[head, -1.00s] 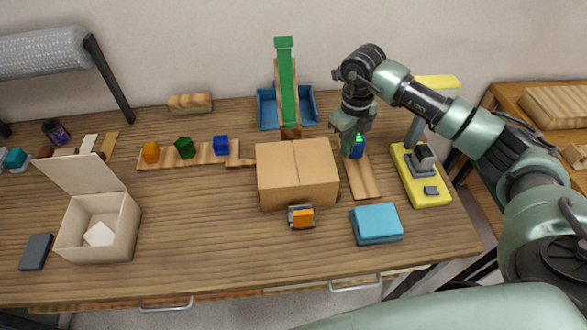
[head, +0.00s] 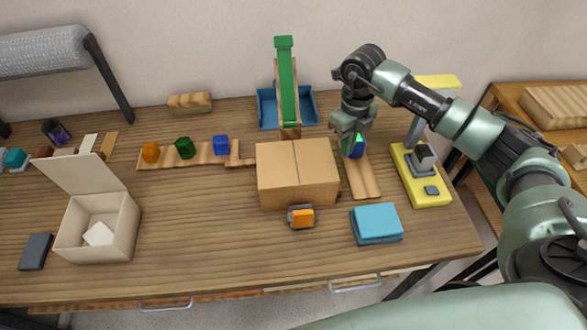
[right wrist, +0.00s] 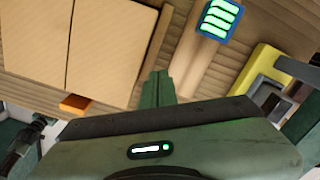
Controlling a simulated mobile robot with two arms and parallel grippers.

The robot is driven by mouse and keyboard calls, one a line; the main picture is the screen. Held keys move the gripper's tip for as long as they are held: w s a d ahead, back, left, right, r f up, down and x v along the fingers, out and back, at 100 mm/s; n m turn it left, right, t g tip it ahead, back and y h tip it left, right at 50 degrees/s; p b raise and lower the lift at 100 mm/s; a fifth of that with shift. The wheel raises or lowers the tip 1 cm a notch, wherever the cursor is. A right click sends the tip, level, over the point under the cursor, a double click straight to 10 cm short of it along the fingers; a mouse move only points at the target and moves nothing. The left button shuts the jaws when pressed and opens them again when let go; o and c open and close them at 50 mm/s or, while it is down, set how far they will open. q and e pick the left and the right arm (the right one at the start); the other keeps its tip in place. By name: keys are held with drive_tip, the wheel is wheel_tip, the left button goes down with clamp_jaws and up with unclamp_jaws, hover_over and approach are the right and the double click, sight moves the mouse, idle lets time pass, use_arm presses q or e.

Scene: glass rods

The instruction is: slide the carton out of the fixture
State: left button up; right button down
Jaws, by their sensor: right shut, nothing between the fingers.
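A small blue box with bright green bars on top (head: 357,147) sits at the far end of a grooved wooden board (head: 364,183); it also shows in the right wrist view (right wrist: 217,20). A large brown cardboard box (head: 297,175) stands closed just left of the board. I cannot tell which of these two boxes is the carton; the board looks like a fixture. My right gripper (head: 347,150) is shut and empty, beside the blue box and partly in front of it. Its closed fingers show in the right wrist view (right wrist: 157,88), apart from the blue box there. My left gripper is not in view.
A yellow device (head: 428,190) stands right of the board, and a light blue block (head: 376,223) lies in front. A green ramp (head: 286,85) with a blue tray is behind. An orange piece in a grey holder (head: 301,217) is before the cardboard box. The front middle is clear.

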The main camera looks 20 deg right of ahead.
sight(306, 161)
drive_tip(key=shift+f+b, duration=2.85)
drive_tip(key=shift+f, duration=0.85)
drive_tip(key=shift+a, duration=0.15)
drive_tip(key=shift+w+a, duration=0.3)
drive_tip(key=shift+a, duration=0.85)
drive_tip(key=shift+w+a, duration=0.3)
drive_tip(key=shift+a, duration=0.85)
drive_tip(key=shift+w+a, duration=0.3)
drive_tip(key=shift+a, duration=0.85)
drive_tip(key=shift+w+a+b, duration=0.2)
drive_tip(key=shift+w+a, duration=0.05)
drive_tip(key=shift+a, duration=0.8)
drive_tip(key=shift+w+a+b, duration=0.2)
drive_tip(key=shift+a+b, duration=0.05)
drive_tip(key=shift+a, duration=0.75)
drive_tip(key=shift+w+a+b, duration=0.2)
drive_tip(key=shift+w+a, duration=0.05)
drive_tip(key=shift+a, duration=0.8)
drive_tip(key=shift+s+d+r, duration=0.1)
drive_tip(key=shift+s+d, duration=0.1)
drive_tip(key=shift+d, duration=0.7)
drive_tip(key=shift+s+d, duration=0.2)
drive_tip(key=shift+d, duration=0.65)
drive_tip(key=shift+r+p, duration=3.35)
drive_tip(key=shift+r, duration=2.65)
drive_tip(key=shift+f, duration=0.1)
